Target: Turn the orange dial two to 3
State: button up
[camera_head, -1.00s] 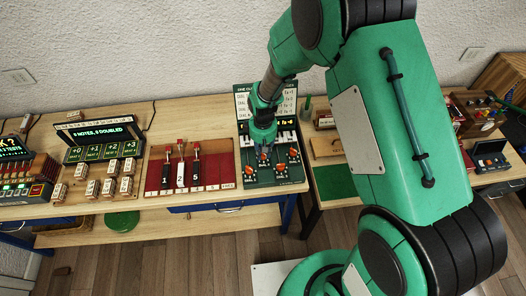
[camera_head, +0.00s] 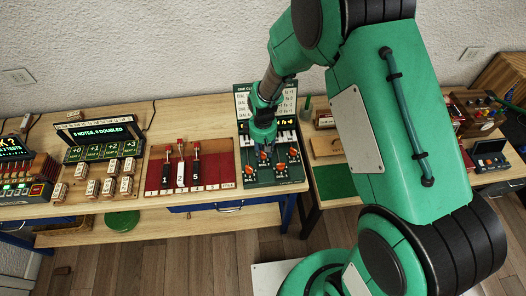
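A dark green panel (camera_head: 250,180) with orange dials stands on the wooden table, below a printed board (camera_head: 242,101) and a row of piano-like keys. One orange dial (camera_head: 281,166) shows to the right of my gripper, and another (camera_head: 293,153) sits at the panel's right side. My gripper (camera_head: 263,150) points down over the upper middle of the panel, at or just above a dial there. Its fingertips are small and dark, so I cannot tell whether they are open or touch the dial. The dial settings are too small to read.
A red board (camera_head: 215,172) with upright levers stands left of the panel. Farther left are small blocks (camera_head: 92,187) and a lit display (camera_head: 103,132). A green mat (camera_head: 333,181) lies to the right, partly behind my arm.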

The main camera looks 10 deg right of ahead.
jog(key=shift+r, duration=0.15)
notch_tip(320, 180, up, 12)
dwell(0.7)
dwell(0.5)
jog(key=s+d+r+m+t+b, duration=0.15)
jog(key=s+d+r, duration=0.3)
jog(key=r, duration=0.55)
jog(key=s+d+r+m+t+b, duration=0.1)
jog(key=s+d+r+m, duration=0.3)
jog(key=r, duration=0.5)
jog(key=s+d+r+m+t+b, duration=0.1)
jog(key=s+d+r, duration=0.1)
jog(key=s, duration=0.7)
jog(key=s+d+r+m+t+b, duration=0.1)
jog(key=s+d+r+m+t, duration=0.1)
jog(key=s+r, duration=0.3)
jog(key=s, duration=0.4)
jog(key=shift+d+r, duration=0.25)
jog(key=shift+d, duration=0.1)
